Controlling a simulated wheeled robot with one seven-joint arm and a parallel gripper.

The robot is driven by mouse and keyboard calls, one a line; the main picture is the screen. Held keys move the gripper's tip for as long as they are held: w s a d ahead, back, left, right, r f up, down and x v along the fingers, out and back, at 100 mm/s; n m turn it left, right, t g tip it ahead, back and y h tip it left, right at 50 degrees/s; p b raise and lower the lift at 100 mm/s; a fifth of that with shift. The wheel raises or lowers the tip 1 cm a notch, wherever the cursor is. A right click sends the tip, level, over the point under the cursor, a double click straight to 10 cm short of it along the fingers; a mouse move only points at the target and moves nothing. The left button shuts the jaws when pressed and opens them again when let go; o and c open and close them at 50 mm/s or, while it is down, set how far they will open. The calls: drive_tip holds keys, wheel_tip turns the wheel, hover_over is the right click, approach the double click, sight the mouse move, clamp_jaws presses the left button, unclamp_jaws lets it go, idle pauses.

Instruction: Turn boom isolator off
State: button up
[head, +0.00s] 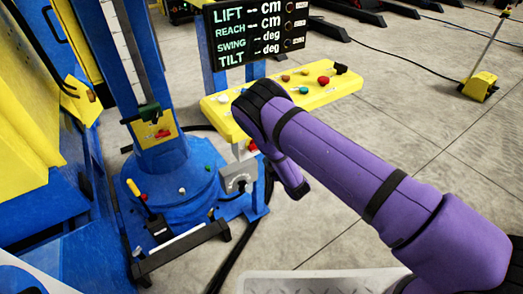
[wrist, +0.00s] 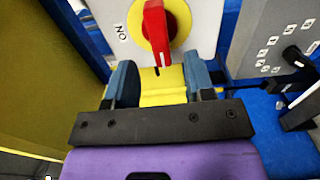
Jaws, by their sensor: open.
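The boom isolator shows in the wrist view as a red rotary handle (wrist: 156,32) on a yellow disc, fixed to a pale box (wrist: 118,18). The handle lies nearly upright in that picture. A label left of the disc appears inverted and seems to read ON. My gripper (wrist: 160,78) is open and empty, its two blue-grey fingers apart. They sit below the handle in the picture, one to each side of its line, not touching it. In the head view my purple arm hides the gripper; a small red part (head: 252,146) beside it may be the isolator.
A grey panel (wrist: 280,42) with a black knob stands right of the isolator. A yellow console (head: 318,92) with coloured buttons is above, below a display (head: 256,28) with blank readings. The blue positioner base (head: 180,190) stands left. Open floor lies right.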

drive_tip(key=shift+v, duration=2.05)
